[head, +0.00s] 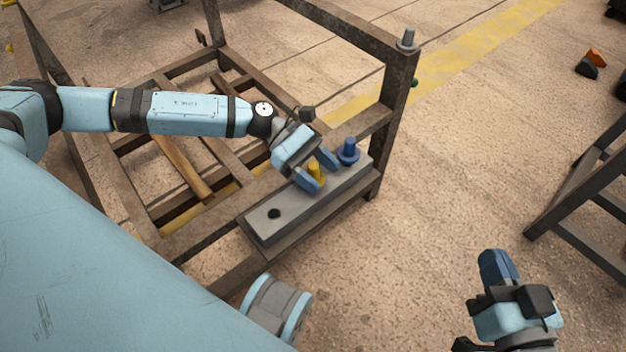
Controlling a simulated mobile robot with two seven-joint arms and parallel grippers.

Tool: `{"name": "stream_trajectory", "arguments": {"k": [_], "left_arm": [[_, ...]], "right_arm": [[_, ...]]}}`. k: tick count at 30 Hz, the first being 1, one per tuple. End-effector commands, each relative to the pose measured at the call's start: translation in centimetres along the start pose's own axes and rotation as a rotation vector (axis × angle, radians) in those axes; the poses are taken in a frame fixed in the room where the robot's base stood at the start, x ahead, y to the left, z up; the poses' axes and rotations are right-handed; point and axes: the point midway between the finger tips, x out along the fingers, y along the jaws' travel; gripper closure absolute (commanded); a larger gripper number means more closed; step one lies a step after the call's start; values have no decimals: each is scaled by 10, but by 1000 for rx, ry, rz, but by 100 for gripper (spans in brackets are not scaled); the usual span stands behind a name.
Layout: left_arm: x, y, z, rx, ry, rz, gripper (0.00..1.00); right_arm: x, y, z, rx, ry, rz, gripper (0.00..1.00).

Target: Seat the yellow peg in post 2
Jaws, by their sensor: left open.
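The yellow peg (315,172) stands upright on the grey block (262,232), near its middle. Its lower part is partly hidden by a finger. My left gripper (318,170) is over the block, with its two blue fingers apart on either side of the yellow peg. A blue peg (348,152) stands at the block's far right end. A dark empty hole (274,214) shows at the block's near left end. No post numbers can be read. My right gripper (495,268) is low at the right, away from the block; its finger gap cannot be made out.
The block sits on a brown metal rack (385,120) whose upright and top rail stand close behind it. A grey pin (408,38) tops the rack's corner. Another dark frame (580,205) stands at the right. Open floor lies between them.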

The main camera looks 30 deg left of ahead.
Motion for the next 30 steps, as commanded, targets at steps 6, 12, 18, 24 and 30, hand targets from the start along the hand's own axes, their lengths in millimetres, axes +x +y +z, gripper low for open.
{"name": "stream_trajectory", "arguments": {"k": [6,12,18,24,30], "left_arm": [[0,0,0,0,0,0,49],[0,0,0,-1,0,0,95],[-1,0,1,1,-1,0,100],[-2,0,4,1,-1,0,100],[-8,0,21,1,-1,0,100]], "right_arm": [[0,0,0,0,0,0,100],[0,0,0,-1,1,0,100],[0,0,-1,-1,1,0,100],[0,0,-2,-1,2,0,100],[-1,-1,-11,0,17,2,100]]}}
